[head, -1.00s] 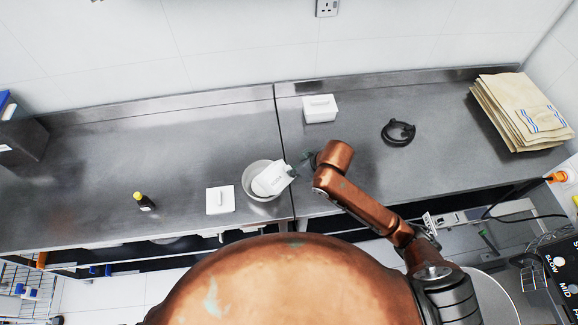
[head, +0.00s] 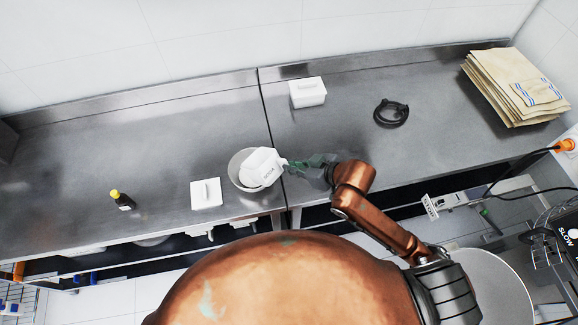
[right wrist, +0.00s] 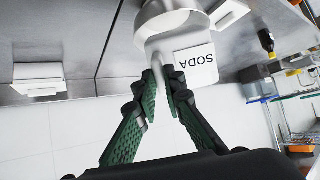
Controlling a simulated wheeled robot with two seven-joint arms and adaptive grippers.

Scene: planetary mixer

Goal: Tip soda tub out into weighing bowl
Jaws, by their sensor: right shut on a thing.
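The white soda tub (head: 264,164), labelled SODA, is held over the metal weighing bowl (head: 235,172) and looks tilted. It hides much of the bowl's inside, and I cannot see whether anything is falling from it. My right gripper (head: 288,165) is at the tub's right side. In the right wrist view, its green fingers (right wrist: 160,88) are shut on the tub's handle, with the tub's labelled side (right wrist: 196,65) beyond and the bowl (right wrist: 153,10) behind. My left gripper does not show.
A lidded white tub (head: 307,94) stands at the back, right of the counter seam. A black ring-shaped thing (head: 391,114) and a stack of paper sacks (head: 510,90) are farther right. A small dark bottle with a yellow cap (head: 122,201) stands left. The counter behind the bowl is clear.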

